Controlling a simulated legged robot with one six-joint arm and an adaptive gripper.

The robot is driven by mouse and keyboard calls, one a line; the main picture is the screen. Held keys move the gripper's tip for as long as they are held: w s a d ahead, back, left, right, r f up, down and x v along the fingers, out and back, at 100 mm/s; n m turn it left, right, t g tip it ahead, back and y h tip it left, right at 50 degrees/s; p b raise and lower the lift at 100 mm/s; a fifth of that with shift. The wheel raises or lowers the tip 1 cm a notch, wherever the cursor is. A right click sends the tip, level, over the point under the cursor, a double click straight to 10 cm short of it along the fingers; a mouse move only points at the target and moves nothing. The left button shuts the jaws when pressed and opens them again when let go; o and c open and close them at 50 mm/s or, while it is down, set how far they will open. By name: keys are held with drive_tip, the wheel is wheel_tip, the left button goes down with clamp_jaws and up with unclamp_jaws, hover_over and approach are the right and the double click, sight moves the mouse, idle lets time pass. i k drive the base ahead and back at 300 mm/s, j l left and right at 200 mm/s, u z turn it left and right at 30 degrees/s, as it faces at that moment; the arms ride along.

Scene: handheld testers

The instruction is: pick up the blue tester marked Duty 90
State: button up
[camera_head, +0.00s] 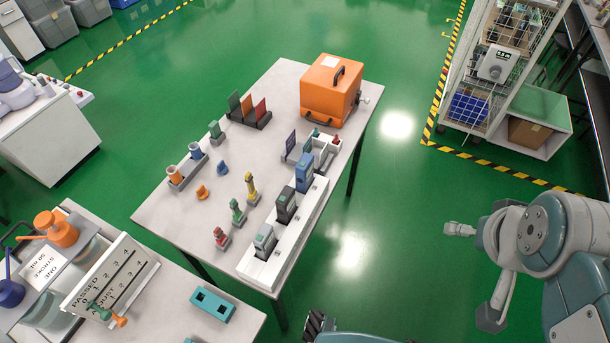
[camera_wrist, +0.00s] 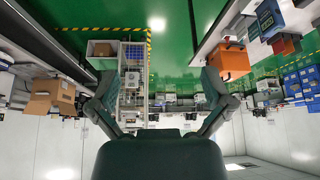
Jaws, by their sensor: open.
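A blue tester (camera_head: 304,172) stands upright at the far end of a long white rack (camera_head: 261,268) on the middle table. Its marking is too small to read. A dark tester (camera_head: 285,204) and a grey tester (camera_head: 264,240) stand nearer in the same rack. My gripper (camera_head: 472,275) is at the right of the head view, over the floor and well apart from the table. Its fingers are spread with nothing between them, as the wrist view (camera_wrist: 158,80) also shows. I cannot surely pick out the blue tester in the wrist view.
An orange case (camera_head: 329,92) stands at the table's far end. Stamps and small holders (camera_head: 238,210) stand left of the rack. A wire-sided shelf (camera_head: 487,75) is at the back right. Green floor (camera_head: 390,210) lies clear between the table and my gripper.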

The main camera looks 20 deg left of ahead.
sight(304, 168)
drive_tip(key=i, duration=0.35)
drive_tip(key=i+l+u, duration=0.25)
drive_tip(key=i, duration=0.25)
drive_tip(key=i+l+u, duration=0.3)
drive_tip(key=i, duration=0.2)
drive_tip(key=u, duration=1.15)
